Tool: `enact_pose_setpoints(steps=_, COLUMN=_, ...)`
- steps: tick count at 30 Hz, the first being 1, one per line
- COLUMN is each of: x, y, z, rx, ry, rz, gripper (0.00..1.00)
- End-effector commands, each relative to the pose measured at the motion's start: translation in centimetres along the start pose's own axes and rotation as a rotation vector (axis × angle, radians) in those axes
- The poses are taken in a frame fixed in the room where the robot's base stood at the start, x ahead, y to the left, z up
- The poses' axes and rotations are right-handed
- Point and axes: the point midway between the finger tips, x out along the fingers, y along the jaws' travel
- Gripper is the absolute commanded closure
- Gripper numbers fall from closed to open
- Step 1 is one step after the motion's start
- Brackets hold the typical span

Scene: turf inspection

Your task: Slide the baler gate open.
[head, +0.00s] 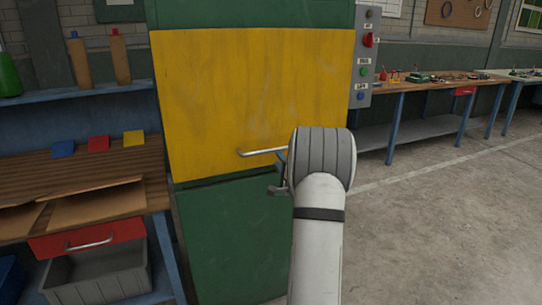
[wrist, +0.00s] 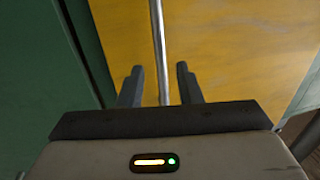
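The baler (head: 235,240) is a green cabinet with a yellow gate (head: 225,85) across its upper front. A thin metal bar handle (head: 262,151) runs level near the gate's lower edge. My gripper (head: 279,176) is at the right end of the handle in the head view, partly hidden by my wrist. In the wrist view, my gripper's two dark fingers (wrist: 160,88) are apart, with the handle (wrist: 158,45) running between them. Gaps show on both sides of the bar, so neither finger appears to touch it. The yellow gate (wrist: 225,45) fills the background there.
A control box (head: 363,60) with buttons is on the baler's right side. A wooden workbench (head: 80,180) with colored cards, a red drawer (head: 88,238) and a grey bin (head: 100,278) stands close on the left. The floor (head: 440,220) at right is clear.

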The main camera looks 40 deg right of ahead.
Motion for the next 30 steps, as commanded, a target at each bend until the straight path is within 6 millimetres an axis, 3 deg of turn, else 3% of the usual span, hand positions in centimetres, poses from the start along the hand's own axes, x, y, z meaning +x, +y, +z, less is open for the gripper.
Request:
enact_pose_setpoints(steps=9, x=5.1, y=0.0, z=0.2, rx=-0.002, ry=-0.001, rz=0.0, gripper=0.68)
enact_pose_setpoints(steps=13, x=6.4, y=0.0, z=0.2, rx=-0.001, ry=-0.002, rz=0.001, gripper=0.68)
enact_pose_setpoints(steps=24, x=7.0, y=0.0, z=0.2, rx=-0.001, ry=-0.001, rz=0.002, gripper=0.69)
enact_pose_setpoints(steps=30, x=7.0, y=-0.1, z=0.3, rx=-0.001, ry=-0.001, rz=0.002, gripper=0.85)
